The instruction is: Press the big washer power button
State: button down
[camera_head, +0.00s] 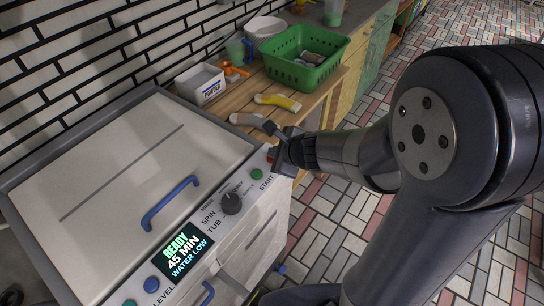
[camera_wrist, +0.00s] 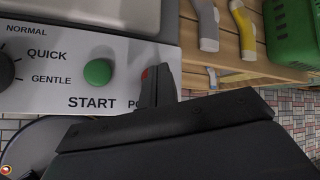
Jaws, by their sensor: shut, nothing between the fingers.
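The big washer (camera_head: 118,160) is a white machine with a blue lid handle and a lit display reading READY, 45 MIN, WATER LOW. Its control panel (camera_wrist: 60,75) has a dial, a green START button (camera_wrist: 98,72) and a label starting "PO". Above that label, a small part of a red button (camera_wrist: 144,74) shows beside my gripper finger; the rest is hidden. My gripper (camera_head: 275,142) is shut and empty at the right end of the panel. In the wrist view my gripper (camera_wrist: 158,85) overlaps the red button; I cannot tell whether they touch.
A wooden counter (camera_head: 240,98) adjoins the washer at the back right. It holds a white powder box (camera_head: 200,86), a green basket (camera_head: 303,58) and two handled tools, one grey and one yellow (camera_wrist: 243,28). The tiled floor at right is open.

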dwell(0.4)
jog(key=shift+r+p, duration=0.7)
jog(key=shift+r, duration=0.05)
notch_tip(320, 180, up, 5)
jog(key=p, duration=0.4)
jog(key=shift+p, duration=0.35)
jog(key=shift+f, duration=0.1)
jog(key=shift+r+p, duration=2.05)
jog(key=shift+p, duration=0.1)
jog(key=shift+f, duration=0.1)
